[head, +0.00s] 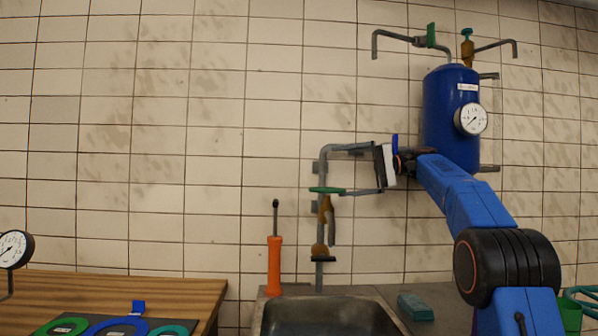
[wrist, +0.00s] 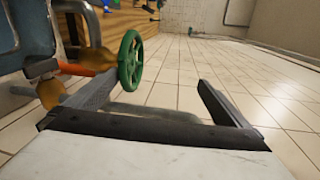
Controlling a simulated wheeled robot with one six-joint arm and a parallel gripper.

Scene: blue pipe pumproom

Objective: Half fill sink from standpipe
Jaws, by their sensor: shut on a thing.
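The grey standpipe (head: 321,225) stands upright against the tiled wall behind the sink (head: 330,318). It carries brass valve parts (head: 325,212) and a green handwheel (head: 322,190). My gripper (head: 343,171) reaches in from the right beside the handwheel, its lower finger at the wheel's height. In the wrist view the handwheel (wrist: 131,60) shows at the tip of the left finger. The exact contact is hard to see. The sink's bottom is cut off by the picture edge, and I cannot make out any water.
A blue tank (head: 450,115) with a gauge (head: 471,118) hangs behind my arm. A green block (head: 415,307) lies right of the sink. A wooden bench (head: 120,288) with coloured rings is at left.

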